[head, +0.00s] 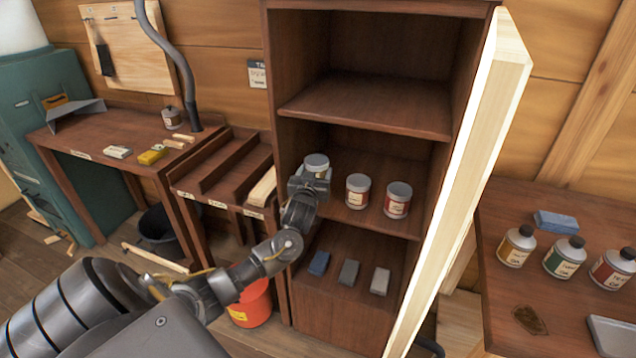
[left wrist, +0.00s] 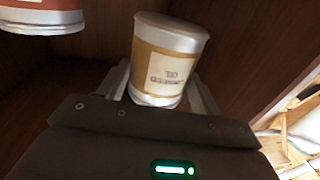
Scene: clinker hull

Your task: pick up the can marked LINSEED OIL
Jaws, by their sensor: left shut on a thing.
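My left gripper (head: 312,182) is inside the open cabinet, shut on a can (head: 316,162) with a silver lid. In the left wrist view this can (left wrist: 168,62) has an ochre band and a pale label that I cannot read surely; it stands between the fingers. I cannot tell whether it touches the shelf. On the right table are dark-capped containers: amber (head: 516,246), green (head: 564,258) and red (head: 612,268); I cannot surely read LINSEED OIL on any. My right gripper is out of view.
The cabinet's pale door (head: 470,180) stands open on the right. The shelf above (head: 365,108) is empty. Three blocks, one blue (head: 319,263), lie on the level below. A workbench (head: 100,135) stands at left and a red bucket (head: 250,303) on the floor.

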